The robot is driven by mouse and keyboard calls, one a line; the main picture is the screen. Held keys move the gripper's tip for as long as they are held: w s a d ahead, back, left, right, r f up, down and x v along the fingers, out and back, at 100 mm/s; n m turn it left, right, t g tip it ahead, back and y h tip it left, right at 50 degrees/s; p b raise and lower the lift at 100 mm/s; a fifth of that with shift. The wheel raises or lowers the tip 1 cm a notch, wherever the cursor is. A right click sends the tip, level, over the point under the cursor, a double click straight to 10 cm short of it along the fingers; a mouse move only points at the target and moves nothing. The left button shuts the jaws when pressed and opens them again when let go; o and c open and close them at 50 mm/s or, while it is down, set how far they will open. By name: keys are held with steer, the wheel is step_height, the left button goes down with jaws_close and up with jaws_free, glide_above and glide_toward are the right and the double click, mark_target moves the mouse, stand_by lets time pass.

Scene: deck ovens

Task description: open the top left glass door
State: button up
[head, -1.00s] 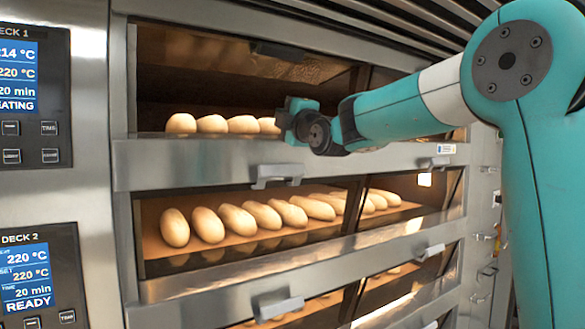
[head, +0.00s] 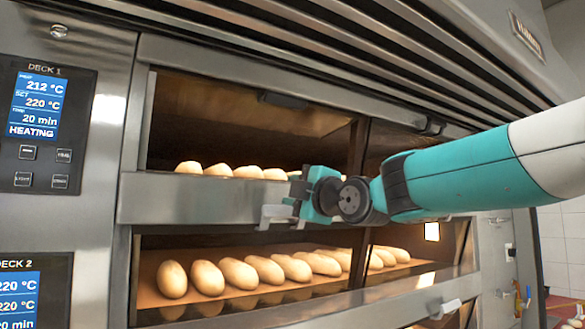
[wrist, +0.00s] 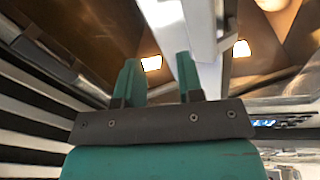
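The top left glass door (head: 225,110) covers the left part of the upper deck, with pale loaves (head: 220,170) showing low behind it. A dark handle (head: 283,99) shows at its top edge. A pale bracket handle (head: 277,214) sits on the lower edge of the steel band below this window. My teal gripper (head: 310,195) is in front of this band, just right of and above the pale handle, and overlaps it. In the wrist view my gripper (wrist: 156,72) has its two fingers apart. A pale bar (wrist: 200,40) passes behind the right finger; contact cannot be told.
A second window (head: 230,270) with a row of loaves lies below. Control panels (head: 40,130) are at the left; Deck 1 reads HEATING. Slatted vents (head: 330,50) run above the door. A pale lower handle (head: 447,309) is at the lower right.

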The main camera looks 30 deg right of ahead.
steer(key=o, duration=0.3)
steer(key=shift+d+r+t+b, duration=0.1)
steer(key=shift+r+t+b, duration=0.2)
steer(key=shift+b, duration=0.25)
steer(key=n+t+h+b, duration=0.1)
steer(key=t+b, duration=0.5)
steer(key=t, duration=0.1)
glide_toward(288, 102)
steer(key=p+x, duration=1.1)
steer(key=shift+r, duration=0.2)
steer(key=shift+w+r+p, duration=0.35)
steer(key=shift+w+p, duration=0.1)
steer(key=shift+w, duration=0.05)
steer(key=shift+c, duration=0.2)
